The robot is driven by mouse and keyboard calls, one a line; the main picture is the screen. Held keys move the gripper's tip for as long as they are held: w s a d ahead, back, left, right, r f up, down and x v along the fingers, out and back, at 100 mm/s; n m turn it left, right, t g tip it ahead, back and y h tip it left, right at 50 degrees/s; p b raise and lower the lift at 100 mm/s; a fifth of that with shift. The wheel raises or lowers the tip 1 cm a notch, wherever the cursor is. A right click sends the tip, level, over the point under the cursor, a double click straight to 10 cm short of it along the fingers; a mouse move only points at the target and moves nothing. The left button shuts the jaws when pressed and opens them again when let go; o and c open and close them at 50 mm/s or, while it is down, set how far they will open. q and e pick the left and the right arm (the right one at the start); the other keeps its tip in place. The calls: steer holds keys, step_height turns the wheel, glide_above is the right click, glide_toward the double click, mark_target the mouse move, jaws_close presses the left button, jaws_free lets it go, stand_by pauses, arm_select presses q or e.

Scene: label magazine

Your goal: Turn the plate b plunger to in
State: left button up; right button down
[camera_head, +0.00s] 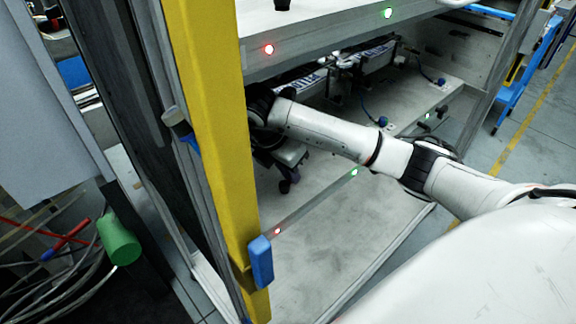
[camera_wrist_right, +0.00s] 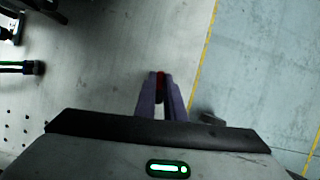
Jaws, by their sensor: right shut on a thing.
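My right gripper (camera_head: 287,184) reaches in under the upper shelf, its purple fingers low over the lower level. Two plates with dark lettering, the left one (camera_head: 306,79) and the right one (camera_head: 370,56), sit under the upper shelf. Their lettering is too small to read surely. My left gripper is out of view.
A yellow post (camera_head: 212,130) with a blue block (camera_head: 261,262) stands left of my right arm. The upper shelf edge (camera_head: 330,52) lies above the forearm. Blue knobs (camera_head: 382,121) lie farther right. The lower panel (camera_head: 345,225) is mostly bare.

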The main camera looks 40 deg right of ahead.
steer(key=shift+s+r+m+p, duration=0.1)
steer(key=shift+m+p, duration=0.2)
steer(key=shift+m, duration=0.2)
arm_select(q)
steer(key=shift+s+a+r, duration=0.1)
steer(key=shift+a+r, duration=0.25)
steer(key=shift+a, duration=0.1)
arm_select(e)
steer(key=shift+m+g, duration=0.3)
steer(key=shift+g, duration=0.1)
steer(key=c, duration=1.8)
jaws_free()
steer(key=shift+c, duration=0.2)
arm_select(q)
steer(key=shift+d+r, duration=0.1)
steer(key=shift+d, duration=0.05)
